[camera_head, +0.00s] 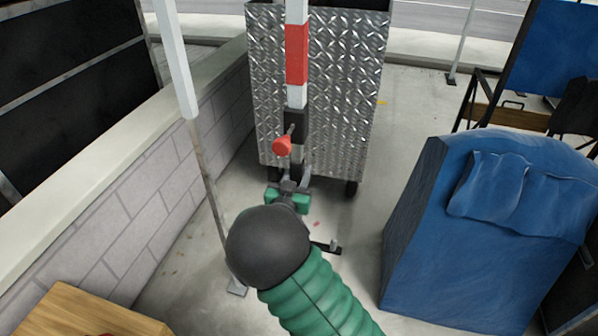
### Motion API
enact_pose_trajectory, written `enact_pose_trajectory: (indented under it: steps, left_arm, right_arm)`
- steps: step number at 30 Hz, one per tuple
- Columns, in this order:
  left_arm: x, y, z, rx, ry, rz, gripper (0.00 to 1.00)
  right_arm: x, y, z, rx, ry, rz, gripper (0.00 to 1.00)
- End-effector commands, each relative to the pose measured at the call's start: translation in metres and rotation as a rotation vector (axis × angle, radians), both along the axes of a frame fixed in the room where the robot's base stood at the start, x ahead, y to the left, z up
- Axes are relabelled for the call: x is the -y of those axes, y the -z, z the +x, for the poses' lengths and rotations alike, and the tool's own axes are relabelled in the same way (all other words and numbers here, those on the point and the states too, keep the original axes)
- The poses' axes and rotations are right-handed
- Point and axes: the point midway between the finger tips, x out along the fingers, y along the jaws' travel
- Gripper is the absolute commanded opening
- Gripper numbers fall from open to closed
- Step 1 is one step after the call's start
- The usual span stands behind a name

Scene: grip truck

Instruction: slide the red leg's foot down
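The red leg (297,55) is a white upright pole with a red band, in front of a diamond-plate metal cart. Lower on it are a dark collar (296,122) and a red knob (282,146). One arm of mine, green with a black round joint, comes in from the bottom right; I take it as my right. Its gripper (287,196), with green parts, is low in front of the pole, below the knob. The arm's black joint hides part of it, and whether it touches the leg is unclear. The leg's foot is not clearly visible. My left gripper is not in view.
The metal cart (350,90) stands on wheels behind. A brick wall (150,190) with a pale pole (176,60) runs along the left. A blue covered block (450,250) stands at right. A wooden box (75,315) is at bottom left. A small dark base (328,247) lies on the floor.

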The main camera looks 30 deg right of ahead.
Motion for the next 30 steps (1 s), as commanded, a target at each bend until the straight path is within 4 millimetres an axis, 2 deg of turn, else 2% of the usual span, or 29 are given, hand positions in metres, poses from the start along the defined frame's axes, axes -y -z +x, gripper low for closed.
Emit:
enact_pose_trajectory:
  steps: [25,28,30]
  left_arm:
    - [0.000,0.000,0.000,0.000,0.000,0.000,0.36]
    - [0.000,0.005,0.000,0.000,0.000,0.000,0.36]
    - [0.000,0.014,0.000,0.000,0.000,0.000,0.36]
  right_arm:
    - [0.001,-0.004,0.002,0.007,-0.002,-0.006,0.00]
    - [0.002,0.004,0.002,0.006,-0.001,-0.007,0.00]
    - [0.002,0.019,0.002,0.004,-0.001,-0.007,0.00]
